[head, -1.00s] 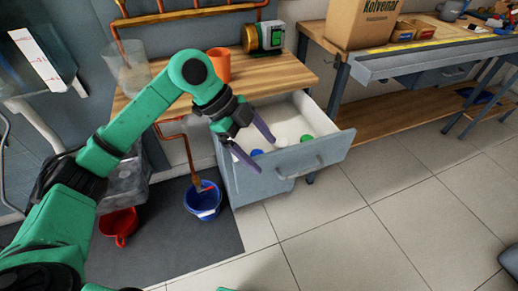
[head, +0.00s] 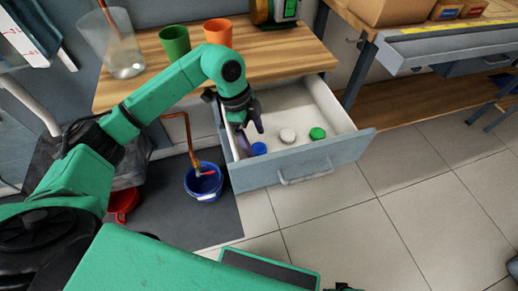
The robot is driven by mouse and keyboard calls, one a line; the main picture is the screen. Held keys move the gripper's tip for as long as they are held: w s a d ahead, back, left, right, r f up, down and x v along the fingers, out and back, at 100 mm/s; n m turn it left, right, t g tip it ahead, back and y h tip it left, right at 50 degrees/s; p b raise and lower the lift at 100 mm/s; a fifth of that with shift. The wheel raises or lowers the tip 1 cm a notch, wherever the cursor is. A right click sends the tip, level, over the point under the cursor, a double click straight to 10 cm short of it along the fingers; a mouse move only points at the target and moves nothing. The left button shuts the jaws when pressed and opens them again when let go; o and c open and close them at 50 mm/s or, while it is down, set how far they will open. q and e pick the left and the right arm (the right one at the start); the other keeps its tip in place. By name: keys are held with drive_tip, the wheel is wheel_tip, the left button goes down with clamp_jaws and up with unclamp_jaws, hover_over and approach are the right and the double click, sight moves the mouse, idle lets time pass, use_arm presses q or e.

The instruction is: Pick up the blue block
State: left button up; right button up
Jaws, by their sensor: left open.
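The blue block (head: 259,148) looks like a small round piece. It lies in the open drawer (head: 350,146), near the front panel on the left side. My left gripper (head: 251,134) is over the left part of the drawer with its purple fingers pointing down. It is open and empty, just above and left of the blue block. I cannot tell whether a finger touches the block. My right gripper is not in view.
A white piece (head: 287,135) and a green piece (head: 317,133) lie to the right in the same drawer. The wooden top (head: 290,52) above carries a green cup (head: 174,41) and an orange cup (head: 218,32). A blue bucket (head: 203,184) stands on the floor at left.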

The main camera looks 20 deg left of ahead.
sight(259, 148)
use_arm(q)
drive_tip(key=x, duration=0.3)
drive_tip(key=shift+w+f, duration=0.1)
drive_tip(key=shift+f, duration=0.05)
clamp_jaws()
